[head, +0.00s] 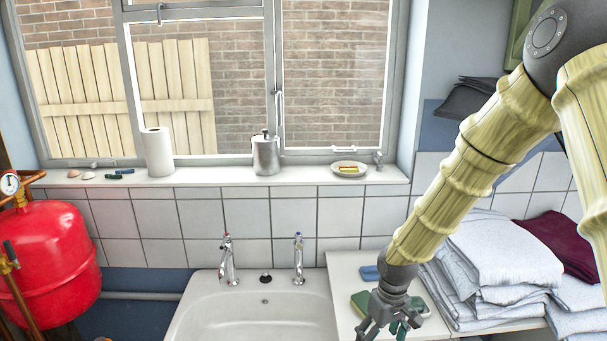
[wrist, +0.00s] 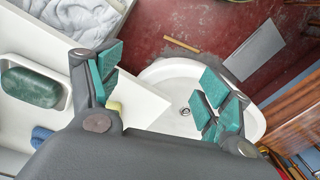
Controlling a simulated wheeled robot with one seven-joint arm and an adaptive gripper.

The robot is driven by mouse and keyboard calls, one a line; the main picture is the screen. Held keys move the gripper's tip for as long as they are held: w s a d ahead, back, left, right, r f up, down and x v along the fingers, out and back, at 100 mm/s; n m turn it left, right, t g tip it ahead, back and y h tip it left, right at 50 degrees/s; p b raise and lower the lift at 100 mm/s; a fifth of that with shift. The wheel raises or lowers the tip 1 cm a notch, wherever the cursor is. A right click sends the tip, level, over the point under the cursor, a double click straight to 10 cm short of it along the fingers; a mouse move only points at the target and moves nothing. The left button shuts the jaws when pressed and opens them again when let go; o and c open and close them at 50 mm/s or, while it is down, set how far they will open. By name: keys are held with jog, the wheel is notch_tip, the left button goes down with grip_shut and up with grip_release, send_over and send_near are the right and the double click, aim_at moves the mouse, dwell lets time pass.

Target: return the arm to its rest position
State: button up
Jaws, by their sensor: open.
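My arm comes in from the upper right in the head view, bent, with its bamboo-like links running down to my gripper (head: 388,322). The gripper hangs low over the white worktop just right of the sink, pointing downward. In the wrist view my gripper (wrist: 163,85) has its two teal-padded fingers wide apart with nothing between them. The sink (head: 250,318) lies left of the gripper in the head view.
Folded pale laundry (head: 500,250) is stacked right of the gripper, close to the arm. A green sponge (head: 360,303) and a blue item (head: 370,272) lie on the worktop beside it. Taps (head: 228,262) stand behind the sink. A red tank (head: 45,262) is at far left.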

jog(key=s+f+m, duration=0.1)
jog(key=s+f, duration=0.7)
jog(key=f, duration=0.4)
jog(key=s+d+f+m, duration=0.1)
jog(key=s+f, duration=0.4)
jog(key=s, duration=0.3)
jog(key=s+d+f+m+b, duration=0.1)
jog(key=s+f, duration=0.5)
jog(key=s, duration=0.3)
jog(key=s+d+f+m, duration=0.1)
jog(key=s+d+f, duration=0.1)
jog(key=s+f, duration=0.3)
jog(key=s, duration=0.4)
jog(key=shift+f+m+h, duration=0.2)
jog(key=shift+m+h, duration=0.1)
jog(key=shift+m, duration=0.1)
